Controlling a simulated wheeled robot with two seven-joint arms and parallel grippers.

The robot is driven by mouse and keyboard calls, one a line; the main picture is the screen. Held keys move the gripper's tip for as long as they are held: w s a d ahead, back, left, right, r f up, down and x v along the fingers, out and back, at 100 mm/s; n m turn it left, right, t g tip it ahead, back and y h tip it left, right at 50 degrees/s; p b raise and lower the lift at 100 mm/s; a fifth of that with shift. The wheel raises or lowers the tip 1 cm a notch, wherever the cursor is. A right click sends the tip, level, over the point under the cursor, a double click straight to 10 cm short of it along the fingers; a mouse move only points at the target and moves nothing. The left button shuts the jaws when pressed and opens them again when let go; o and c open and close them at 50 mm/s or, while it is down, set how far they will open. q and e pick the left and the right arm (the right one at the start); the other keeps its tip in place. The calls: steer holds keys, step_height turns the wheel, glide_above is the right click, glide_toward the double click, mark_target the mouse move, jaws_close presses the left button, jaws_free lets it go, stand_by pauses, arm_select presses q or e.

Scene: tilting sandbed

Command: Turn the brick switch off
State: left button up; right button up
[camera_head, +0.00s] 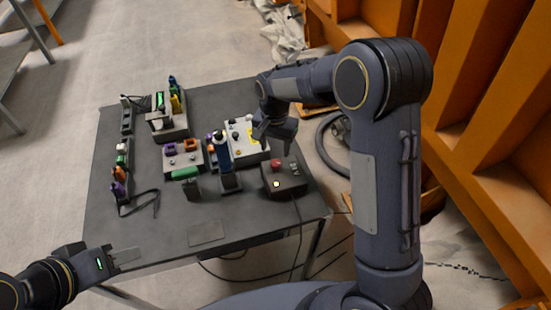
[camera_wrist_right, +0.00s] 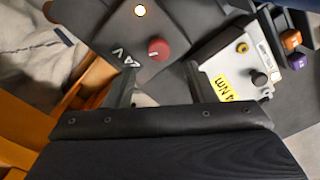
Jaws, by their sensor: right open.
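In the right wrist view the red knob (camera_wrist_right: 158,49) carries a pale mark, and the lamp (camera_wrist_right: 140,10) glows. My right gripper (camera_wrist_right: 197,82) is open and empty, its fingers apart, with the knob between and beyond them. In the head view it hangs above the gap between the dark box and a white box. My left gripper (camera_head: 126,258) is at the front left edge, touching nothing visible.
The white box (camera_head: 245,148) with knobs and a yellow label stands beside the dark box. A blue bottle-like item (camera_head: 222,152), purple and orange connectors and a green block (camera_head: 185,173) stand to the left. A cable runs off the dark box. The table front (camera_head: 160,235) is mostly clear.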

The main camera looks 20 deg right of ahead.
mark_target(276, 162)
step_height(276, 162, down, 6)
steer(key=shift+f, duration=0.25)
steer(key=c, duration=1)
